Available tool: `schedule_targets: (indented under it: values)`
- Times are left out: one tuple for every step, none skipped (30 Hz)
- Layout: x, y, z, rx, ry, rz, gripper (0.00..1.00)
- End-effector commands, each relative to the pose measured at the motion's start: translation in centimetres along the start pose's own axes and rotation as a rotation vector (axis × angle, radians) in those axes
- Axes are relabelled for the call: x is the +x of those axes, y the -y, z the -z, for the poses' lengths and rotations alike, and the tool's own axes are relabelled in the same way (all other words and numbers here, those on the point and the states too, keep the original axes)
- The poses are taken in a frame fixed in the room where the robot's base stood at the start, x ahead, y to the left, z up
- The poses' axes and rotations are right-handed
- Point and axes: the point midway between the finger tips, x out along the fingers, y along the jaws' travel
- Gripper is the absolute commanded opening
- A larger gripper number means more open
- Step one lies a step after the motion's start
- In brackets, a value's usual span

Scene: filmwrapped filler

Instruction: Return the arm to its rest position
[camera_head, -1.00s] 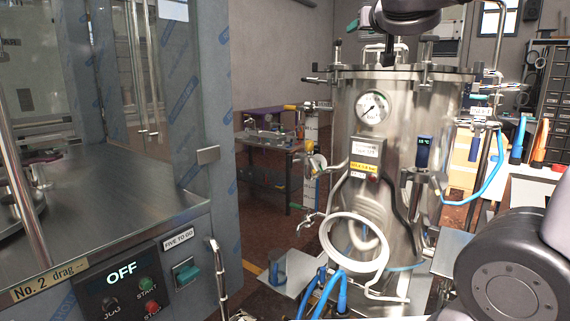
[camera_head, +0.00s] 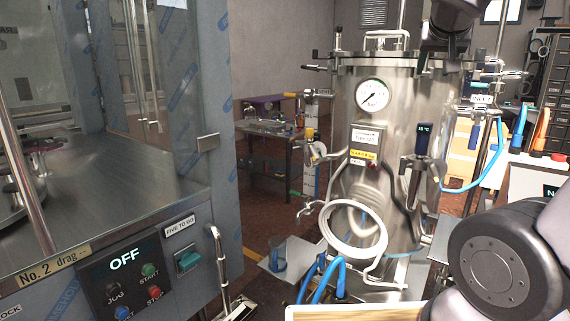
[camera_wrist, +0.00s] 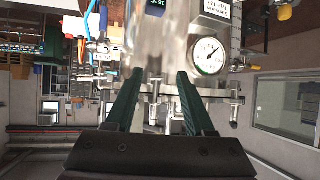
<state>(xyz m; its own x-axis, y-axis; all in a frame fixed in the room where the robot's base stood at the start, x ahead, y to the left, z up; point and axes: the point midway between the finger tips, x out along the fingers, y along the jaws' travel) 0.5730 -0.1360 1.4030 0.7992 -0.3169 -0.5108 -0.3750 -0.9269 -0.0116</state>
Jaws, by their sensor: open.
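My gripper (camera_wrist: 160,75) shows in the wrist view with its two green fingers apart and nothing between them. The wrist view is upside down, with the steel vessel and its pressure gauge (camera_wrist: 209,56) beyond the fingers. In the head view, part of my arm (camera_head: 455,18) is at the top right, in front of or over the vessel's upper right edge; the fingers cannot be made out there. A thick round joint of my arm (camera_head: 500,268) fills the lower right.
The steel vessel (camera_head: 372,140) has a lid handle, valves, and a blue hose (camera_head: 470,180) on its right. A white ring (camera_head: 327,235) hangs in front. A tan edge (camera_head: 350,312) lies at the bottom.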

Motion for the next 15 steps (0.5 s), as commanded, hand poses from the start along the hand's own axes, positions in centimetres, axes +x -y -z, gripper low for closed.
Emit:
schedule_targets:
  values:
    - [-0.3,-1.0,-1.6,0.019,0.064,-0.011,0.54]
    - [-0.6,-1.3,-2.7,0.028,0.106,-0.010,0.54]
    - [-0.9,-1.6,-4.1,0.039,0.162,-0.005,0.54]
    - [-1.2,-1.7,-5.2,0.047,0.202,0.003,0.54]
    - [-1.6,-1.7,-6.2,0.057,0.241,0.015,0.54]
    - [-2.1,-1.6,-7.5,0.069,0.292,0.036,0.54]
    - [-2.6,-1.4,-8.3,0.078,0.325,0.055,0.54]
    - [-3.0,-1.1,-9.1,0.088,0.357,0.078,0.54]
    - [-3.6,-0.7,-10.1,0.101,0.395,0.110,0.54]
    - [-4.0,-0.3,-10.7,0.110,0.419,0.136,0.54]
    - [-4.5,0.1,-11.2,0.118,0.440,0.162,0.54]
    - [-5.0,0.6,-11.7,0.128,0.463,0.196,0.54]
    - [-5.3,1.1,-12.0,0.136,0.476,0.220,0.54]
    - [-5.7,1.5,-12.3,0.141,0.487,0.243,0.54]
    - [-6.1,1.9,-12.5,0.148,0.496,0.271,0.54]
